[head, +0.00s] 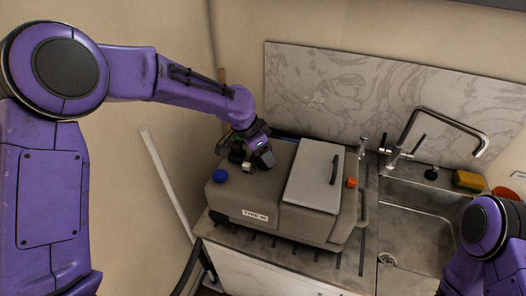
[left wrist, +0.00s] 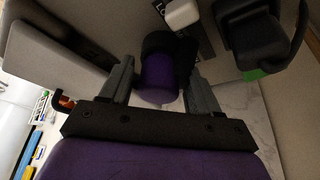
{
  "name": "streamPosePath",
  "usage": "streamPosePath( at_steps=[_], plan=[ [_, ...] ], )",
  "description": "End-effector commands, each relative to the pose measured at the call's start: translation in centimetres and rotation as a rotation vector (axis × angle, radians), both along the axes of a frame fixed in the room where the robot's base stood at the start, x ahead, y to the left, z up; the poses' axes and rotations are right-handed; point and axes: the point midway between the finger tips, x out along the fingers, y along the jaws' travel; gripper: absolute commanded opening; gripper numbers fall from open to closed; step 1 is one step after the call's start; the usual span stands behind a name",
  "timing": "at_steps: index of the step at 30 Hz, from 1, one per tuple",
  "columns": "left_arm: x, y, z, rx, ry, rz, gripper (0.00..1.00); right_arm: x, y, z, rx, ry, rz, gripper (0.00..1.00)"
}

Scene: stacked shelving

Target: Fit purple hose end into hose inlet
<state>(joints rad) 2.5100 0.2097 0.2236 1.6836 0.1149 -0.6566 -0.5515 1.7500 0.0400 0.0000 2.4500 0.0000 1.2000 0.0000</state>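The purple hose end (left wrist: 157,80) is a short purple cylinder with a black collar, seen between the fingers in the left wrist view. My left gripper (left wrist: 160,75) has its fingers spread on either side of it, with a narrow gap showing beside the purple part. In the head view my left gripper (head: 256,162) is over the back left of a grey-brown machine (head: 240,196), and it hides the hose end there. I cannot make out which part is the hose inlet. My right arm shows at the lower right; its gripper is outside the picture.
The machine has a blue cap (head: 220,176), a light grey lid (head: 314,176) with a black handle and an orange knob (head: 351,183). It stands on a counter beside a steel sink (head: 420,226) with a tap (head: 433,120). A wall is close on the left.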

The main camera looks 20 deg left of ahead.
Motion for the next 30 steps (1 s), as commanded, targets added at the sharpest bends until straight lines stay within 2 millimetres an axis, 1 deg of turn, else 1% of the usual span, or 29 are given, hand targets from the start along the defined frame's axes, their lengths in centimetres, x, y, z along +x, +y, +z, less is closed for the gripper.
streamPosePath(
  at_steps=[15,24,30],
  plan=[
    [0.0,0.0,0.1,0.0,0.0,0.0,0.62,0.0,0.0,0.0,0.0,0.0,0.0,0.43],
    [0.1,0.0,1.8,-0.001,-0.002,0.0,0.62,0.0,0.0,0.0,0.0,0.0,0.0,0.43],
    [0.0,0.0,2.1,0.0,-0.001,0.0,0.62,0.0,0.0,0.0,0.0,0.0,0.0,0.43]
  ],
)
